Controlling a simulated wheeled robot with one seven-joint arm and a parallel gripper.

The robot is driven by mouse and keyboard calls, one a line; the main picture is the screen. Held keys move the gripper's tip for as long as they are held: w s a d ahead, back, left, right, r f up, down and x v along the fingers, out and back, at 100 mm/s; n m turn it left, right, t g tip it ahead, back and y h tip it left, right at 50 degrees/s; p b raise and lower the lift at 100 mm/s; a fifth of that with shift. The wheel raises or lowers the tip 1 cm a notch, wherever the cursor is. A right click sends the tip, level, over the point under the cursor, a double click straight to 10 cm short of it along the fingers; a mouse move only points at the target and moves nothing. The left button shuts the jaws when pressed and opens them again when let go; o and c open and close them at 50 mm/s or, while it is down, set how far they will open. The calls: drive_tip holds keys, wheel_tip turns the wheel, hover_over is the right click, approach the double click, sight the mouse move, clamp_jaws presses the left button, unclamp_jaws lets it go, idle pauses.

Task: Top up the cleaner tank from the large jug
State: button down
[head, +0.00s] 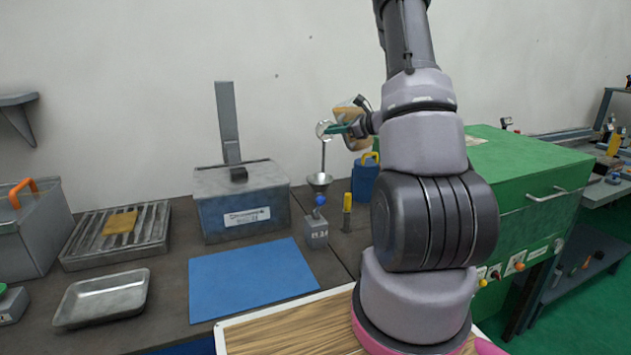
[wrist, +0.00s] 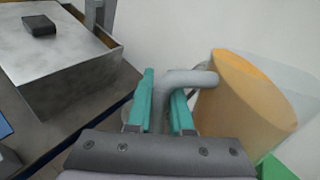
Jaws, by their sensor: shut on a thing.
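My gripper (head: 340,128) is shut on the grey handle (wrist: 185,80) of a jug, raised above the bench. The jug's orange body (wrist: 240,100) fills the right of the wrist view, with a paler translucent part beside it. In the head view the jug (head: 349,113) is partly hidden by my gripper and looks tilted.
A small grey block with a blue knob (head: 316,230) and a yellow-topped post (head: 347,205) stand in front of the cup. A blue container (head: 364,182) stands behind my arm. A blue mat (head: 250,280) lies clear. A green machine (head: 530,180) is at right.

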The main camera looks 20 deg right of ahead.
drive_tip(key=shift+w+a+f+n+g+h+p, duration=0.1)
drive_tip(key=shift+a+f+n+g+h+p, duration=0.15)
drive_tip(key=shift+a+f+n+g+h, duration=0.25)
drive_tip(key=shift+w+a+f+n+g+h+p, duration=0.1)
drive_tip(key=shift+a+f+n+g+h+p, duration=0.15)
drive_tip(key=shift+f+h, duration=0.3)
idle(2.8)
drive_tip(key=shift+d+f+n+g+h+p, duration=0.25)
drive_tip(key=shift+f+n+h+p, duration=0.1)
drive_tip(key=shift+f+h+p, duration=0.3)
idle(2.3)
drive_tip(key=shift+f+p, duration=0.15)
drive_tip(key=shift+p, duration=0.15)
idle(0.9)
